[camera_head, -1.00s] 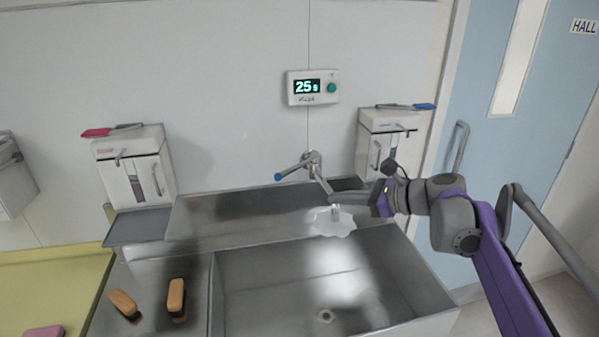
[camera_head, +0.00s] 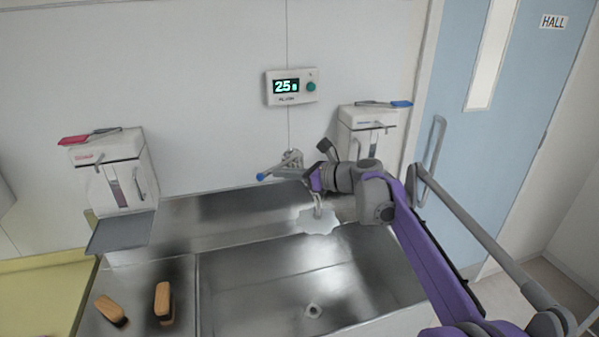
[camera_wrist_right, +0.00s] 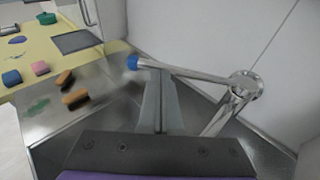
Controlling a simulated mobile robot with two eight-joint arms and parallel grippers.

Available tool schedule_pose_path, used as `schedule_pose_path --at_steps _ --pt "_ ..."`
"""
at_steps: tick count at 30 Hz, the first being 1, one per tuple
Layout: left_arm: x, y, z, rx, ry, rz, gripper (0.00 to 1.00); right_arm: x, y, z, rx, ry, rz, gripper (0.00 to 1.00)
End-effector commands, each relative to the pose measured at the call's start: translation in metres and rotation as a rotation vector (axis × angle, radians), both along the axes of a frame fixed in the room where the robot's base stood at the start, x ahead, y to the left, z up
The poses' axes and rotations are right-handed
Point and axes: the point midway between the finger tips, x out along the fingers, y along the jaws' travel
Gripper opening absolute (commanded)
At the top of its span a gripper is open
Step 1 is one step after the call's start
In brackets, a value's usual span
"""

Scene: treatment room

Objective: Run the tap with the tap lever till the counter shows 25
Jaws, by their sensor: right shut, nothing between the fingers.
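The counter (camera_head: 290,87) on the wall has a lit display that reads 25 s. The tap (camera_head: 292,160) is on the wall behind the sink. Its metal tap lever (camera_wrist_right: 185,73) has a blue tip (camera_wrist_right: 133,62) and points left in the head view (camera_head: 272,174). My right gripper (camera_wrist_right: 158,85) is shut and empty, its fingers close to the lever in the wrist view. I cannot tell whether they touch it. In the head view my right gripper hides part of the tap and spout. A pale, jagged patch (camera_head: 318,221) lies under the spout. My left gripper is not in view.
A steel sink basin (camera_head: 240,300) with a drain (camera_head: 313,310) lies below. Two wall dispensers, the left one (camera_head: 112,175) and the right one (camera_head: 368,122), flank the tap. Two brushes (camera_head: 163,303) lie on the left drainboard. A blue door (camera_head: 470,150) is at right.

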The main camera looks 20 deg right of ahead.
Motion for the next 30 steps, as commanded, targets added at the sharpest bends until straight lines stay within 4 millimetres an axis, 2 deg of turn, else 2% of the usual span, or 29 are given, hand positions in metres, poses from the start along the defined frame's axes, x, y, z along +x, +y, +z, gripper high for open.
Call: schedule_pose_path --at_steps 4,15,19,26,30 --pt "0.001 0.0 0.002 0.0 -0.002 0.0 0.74 0.006 0.006 -0.002 0.0 0.0 -0.001 0.0" --pt "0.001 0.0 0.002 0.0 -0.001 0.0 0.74 0.007 0.007 -0.003 -0.001 0.0 -0.003 0.0" --pt "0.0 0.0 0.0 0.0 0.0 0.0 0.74 0.01 0.015 -0.003 -0.002 0.0 -0.044 0.0" --pt "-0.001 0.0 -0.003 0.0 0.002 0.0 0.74 0.025 0.035 -0.003 -0.001 0.0 -0.198 0.0" --pt "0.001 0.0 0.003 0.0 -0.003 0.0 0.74 0.043 0.048 -0.001 -0.001 -0.001 -0.212 0.0"
